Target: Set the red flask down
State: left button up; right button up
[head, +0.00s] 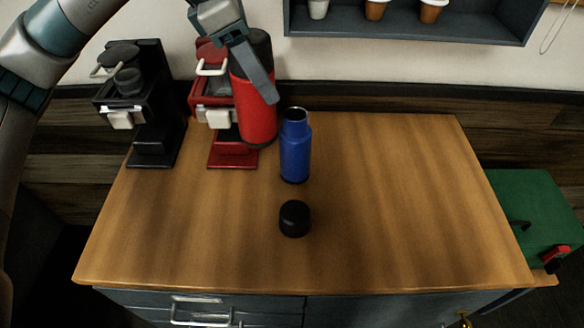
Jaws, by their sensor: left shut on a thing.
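The red flask (253,108) is a red cylinder with a dark top. It stands upright in front of the right side of the red brewer (212,92), at the back of the wooden counter (400,220). My left gripper (258,82) reaches down from above and is shut on the red flask near its top. I cannot tell whether the flask's base touches the counter. My right gripper is not in view.
A blue open flask (295,150) stands just right of the red flask. A black cap (294,218) lies in front of it. A black brewer (145,110) stands at the back left. A shelf (400,28) with several cups hangs above. The counter's right half is clear.

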aim_at(267, 134)
pick_arm(q)
notch_tip(267, 134, down, 4)
jog(key=shift+f+p, duration=0.25)
jog(key=shift+p, duration=0.75)
notch_tip(267, 134, down, 8)
jog(key=p, duration=0.3)
jog(key=shift+f, duration=0.65)
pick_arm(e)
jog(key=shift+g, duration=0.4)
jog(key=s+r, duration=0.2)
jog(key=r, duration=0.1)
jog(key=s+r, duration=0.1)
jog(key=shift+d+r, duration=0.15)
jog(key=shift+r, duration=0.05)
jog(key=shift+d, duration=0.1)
